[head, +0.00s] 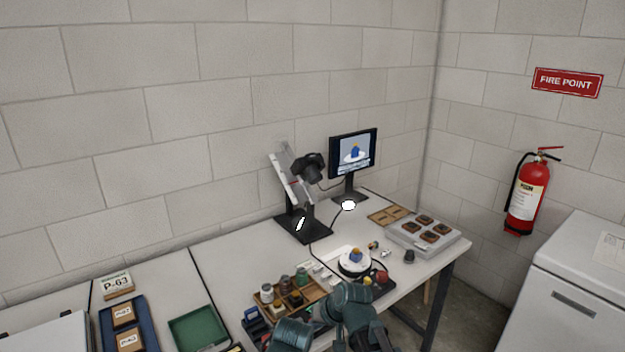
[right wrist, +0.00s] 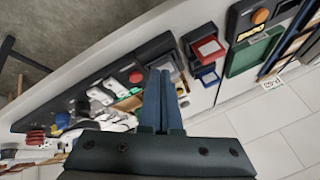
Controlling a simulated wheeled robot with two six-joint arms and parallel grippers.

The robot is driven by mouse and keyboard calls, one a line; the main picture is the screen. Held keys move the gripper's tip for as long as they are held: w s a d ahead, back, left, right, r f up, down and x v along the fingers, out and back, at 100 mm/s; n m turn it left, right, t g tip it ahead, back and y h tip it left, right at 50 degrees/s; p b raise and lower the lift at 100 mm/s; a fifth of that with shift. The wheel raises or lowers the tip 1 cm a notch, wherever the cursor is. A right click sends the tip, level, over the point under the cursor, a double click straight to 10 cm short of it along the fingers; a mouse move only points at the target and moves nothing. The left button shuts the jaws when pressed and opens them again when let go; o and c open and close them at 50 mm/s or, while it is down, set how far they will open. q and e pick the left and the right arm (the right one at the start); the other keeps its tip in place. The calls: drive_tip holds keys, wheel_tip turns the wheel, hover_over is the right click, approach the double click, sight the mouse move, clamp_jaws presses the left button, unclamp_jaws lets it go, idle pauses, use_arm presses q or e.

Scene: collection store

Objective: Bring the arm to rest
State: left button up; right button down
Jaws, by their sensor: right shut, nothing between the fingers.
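My right gripper (right wrist: 160,85) shows in the right wrist view with its two blue fingers pressed together and nothing between them. It is in the air over the worktable (head: 237,278); the gap below cannot be judged. In the head view teal links of my arm reach over the front edge of the table at the bottom, close to a wooden organiser (head: 266,298) and a round white turntable (head: 346,272). A small blue and yellow object (head: 356,256) stands on the turntable. My fingertips cannot be made out in the head view. My left gripper is not in view.
A camera (head: 308,166) on a black stand and a monitor (head: 353,153) stand at the back. A grey tray (head: 407,243) of brown blocks is at the right. Green (head: 192,330) and blue trays (head: 107,325) lie left. A white cabinet (head: 585,270) stands right.

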use_arm(q)
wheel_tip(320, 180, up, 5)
drive_tip(key=p, duration=0.3)
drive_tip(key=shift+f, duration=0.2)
use_arm(e)
drive_tip(key=s+d+n+g+h, duration=0.1)
drive_tip(key=s+d+g+h, duration=0.1)
drive_tip(key=s, duration=0.7)
drive_tip(key=s+d+r+n+g+h, duration=0.1)
drive_tip(key=s+d+h, duration=0.3)
drive_tip(key=s, duration=0.5)
drive_tip(key=shift+s+r+n+g, duration=0.15)
drive_tip(key=shift+s+n+g, duration=0.2)
drive_tip(key=shift+g, duration=0.55)
drive_tip(key=shift+d, duration=0.1)
